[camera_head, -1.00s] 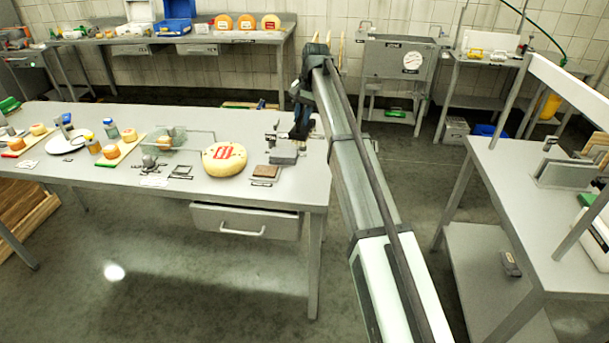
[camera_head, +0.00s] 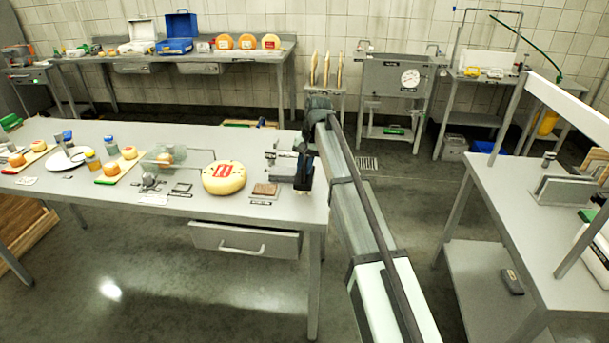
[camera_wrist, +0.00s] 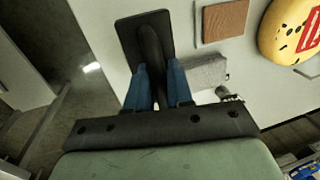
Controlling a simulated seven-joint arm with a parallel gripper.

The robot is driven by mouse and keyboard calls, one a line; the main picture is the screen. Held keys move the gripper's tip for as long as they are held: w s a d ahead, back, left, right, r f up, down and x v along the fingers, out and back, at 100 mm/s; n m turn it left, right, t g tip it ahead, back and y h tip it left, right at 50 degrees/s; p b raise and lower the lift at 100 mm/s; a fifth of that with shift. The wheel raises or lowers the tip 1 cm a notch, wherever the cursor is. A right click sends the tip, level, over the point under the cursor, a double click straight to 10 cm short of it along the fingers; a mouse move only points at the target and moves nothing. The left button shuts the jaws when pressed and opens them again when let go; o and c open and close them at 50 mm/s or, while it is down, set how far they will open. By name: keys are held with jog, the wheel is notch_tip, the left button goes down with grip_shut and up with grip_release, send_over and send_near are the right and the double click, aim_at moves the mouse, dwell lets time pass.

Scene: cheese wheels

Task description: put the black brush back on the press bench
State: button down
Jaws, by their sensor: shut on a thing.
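My gripper (camera_wrist: 153,85) has blue fingers, shut on the handle of the black brush (camera_wrist: 146,38). The brush has a flat, dark rectangular head, seen beyond the fingertips in the wrist view. In the head view my gripper (camera_head: 304,166) is at the right end of the grey table (camera_head: 120,200). The brush is over or on this table near its edge; I cannot tell whether it touches. The brush cannot be made out clearly in the head view. Which bench is the press bench is not certain from the pictures.
A brown square block (camera_head: 265,190) and a yellow cheese wheel (camera_head: 223,177) lie left of my gripper. A grey block (camera_wrist: 207,74) is close to the fingers. Another grey bench (camera_head: 500,200) stands at the right, across open floor. A gauge-fronted unit (camera_head: 390,80) stands behind.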

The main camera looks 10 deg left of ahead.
aim_at(312, 175)
jog(key=shift+f, duration=1.65)
jog(key=shift+f, duration=0.15)
jog(key=c, duration=1)
grip_release()
notch_tip(312, 175, up, 12)
jog(key=d, duration=0.2)
jog(key=shift+d, duration=0.2)
